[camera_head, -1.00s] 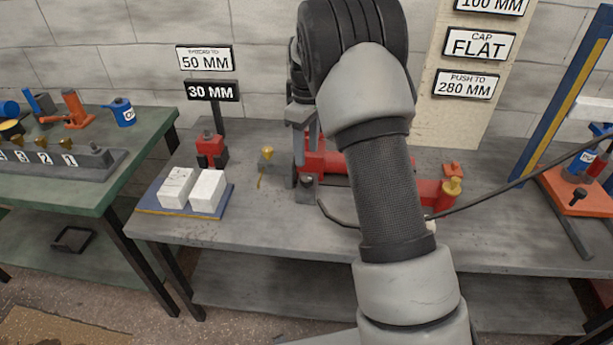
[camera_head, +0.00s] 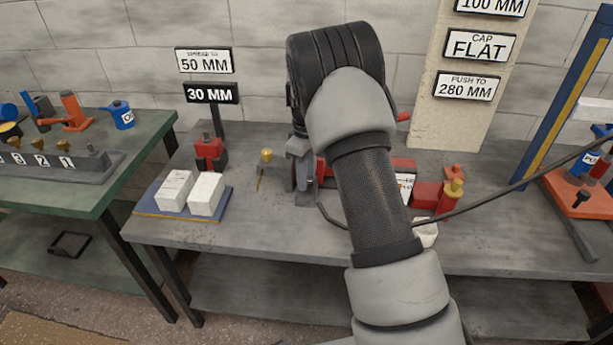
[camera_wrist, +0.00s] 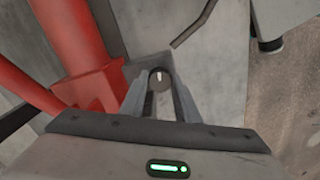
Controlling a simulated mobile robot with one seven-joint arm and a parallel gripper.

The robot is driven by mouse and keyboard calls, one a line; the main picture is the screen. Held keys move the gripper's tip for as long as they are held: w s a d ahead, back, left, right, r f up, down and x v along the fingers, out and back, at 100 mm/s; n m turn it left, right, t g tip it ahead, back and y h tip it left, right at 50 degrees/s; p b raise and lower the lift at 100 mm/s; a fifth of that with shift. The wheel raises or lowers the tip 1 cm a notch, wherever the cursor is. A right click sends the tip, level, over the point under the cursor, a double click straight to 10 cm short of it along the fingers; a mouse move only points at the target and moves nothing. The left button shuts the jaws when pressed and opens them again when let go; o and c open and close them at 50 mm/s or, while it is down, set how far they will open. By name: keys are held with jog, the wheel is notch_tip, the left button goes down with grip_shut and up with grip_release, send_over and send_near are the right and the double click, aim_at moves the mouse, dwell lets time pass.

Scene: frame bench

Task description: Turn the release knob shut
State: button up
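The release knob (camera_wrist: 160,78) is a small dark round knob with a white mark pointing roughly up and down in the wrist view. It sits on a grey block (camera_wrist: 150,65) at the end of the red pump (camera_wrist: 72,35). My gripper (camera_wrist: 161,88) has a finger on each side of the knob. I cannot tell whether the fingers touch it. In the head view my gripper (camera_head: 301,172) is low over the bench at the pump's left end. The knob is hidden there, and my arm covers much of the red pump (camera_head: 402,168).
A blue tray (camera_head: 150,208) with two white blocks (camera_head: 206,194) stands left on the bench (camera_head: 260,228). A brass fitting (camera_head: 265,156) and a red jack (camera_head: 209,150) stand nearby. A black hose (camera_head: 480,203) runs right. A white cup (camera_head: 426,232) is near the front.

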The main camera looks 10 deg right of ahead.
jog(key=c, duration=0.5)
jog(key=shift+o, duration=0.3)
jog(key=shift+r, duration=0.1)
jog(key=m+p, duration=0.1)
jog(key=m, duration=0.1)
jog(key=shift+m, duration=0.4)
jog(key=m+p, duration=0.2)
jog(key=m, duration=0.2)
jog(key=m+p, duration=0.1)
jog(key=m, duration=0.4)
jog(key=shift+m+p, duration=0.5)
jog(key=shift+m, duration=1.5)
